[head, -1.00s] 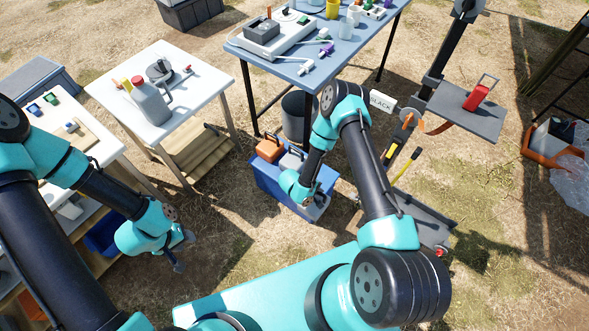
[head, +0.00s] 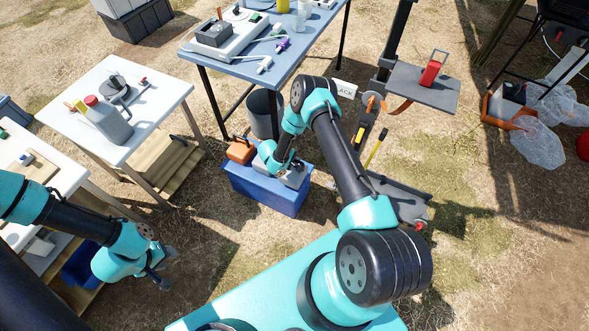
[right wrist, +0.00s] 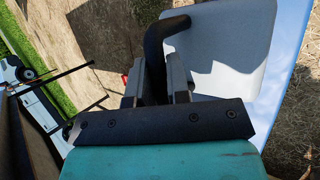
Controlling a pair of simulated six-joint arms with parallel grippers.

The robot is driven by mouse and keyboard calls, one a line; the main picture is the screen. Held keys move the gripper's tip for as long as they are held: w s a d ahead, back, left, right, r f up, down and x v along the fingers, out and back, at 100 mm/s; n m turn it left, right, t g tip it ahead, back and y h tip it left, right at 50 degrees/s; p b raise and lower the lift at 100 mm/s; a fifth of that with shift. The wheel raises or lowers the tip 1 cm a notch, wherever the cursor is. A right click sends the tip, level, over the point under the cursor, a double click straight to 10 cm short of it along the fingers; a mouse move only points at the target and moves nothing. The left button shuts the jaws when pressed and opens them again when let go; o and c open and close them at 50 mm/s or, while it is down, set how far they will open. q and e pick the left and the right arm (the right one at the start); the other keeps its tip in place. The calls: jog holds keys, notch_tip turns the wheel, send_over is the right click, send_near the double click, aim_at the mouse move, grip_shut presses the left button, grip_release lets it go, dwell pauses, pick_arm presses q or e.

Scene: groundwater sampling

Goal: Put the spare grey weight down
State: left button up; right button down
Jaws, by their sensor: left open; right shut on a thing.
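My right gripper (head: 284,167) is low over the blue box (head: 268,193). In the right wrist view its two fingers (right wrist: 166,82) are shut on the dark handle (right wrist: 160,38) of a pale grey weight (right wrist: 228,45). In the head view a grey weight (head: 296,178) shows beside the gripper, partly hidden by it. I cannot tell whether the held weight touches the box. An orange weight (head: 241,152) with a dark handle sits at the left end of the box. My left gripper (head: 164,275) is open and empty, low at the left.
A blue-topped table (head: 300,48) with instruments stands behind the box, a dark bin (head: 262,112) under it. A white table (head: 150,112) with a grey jug (head: 108,122) is at the left. A post with a grey shelf (head: 410,88) and red object (head: 430,72) is at the right.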

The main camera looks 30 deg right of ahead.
jog(key=shift+w+d, duration=0.4)
jog(key=shift+w, duration=0.3)
jog(key=shift+w+d, duration=0.15)
jog(key=shift+w, duration=0.1)
jog(key=shift+w+d+f, duration=0.1)
jog(key=shift+f, duration=1.7)
jog(key=c, duration=1.1)
grip_release()
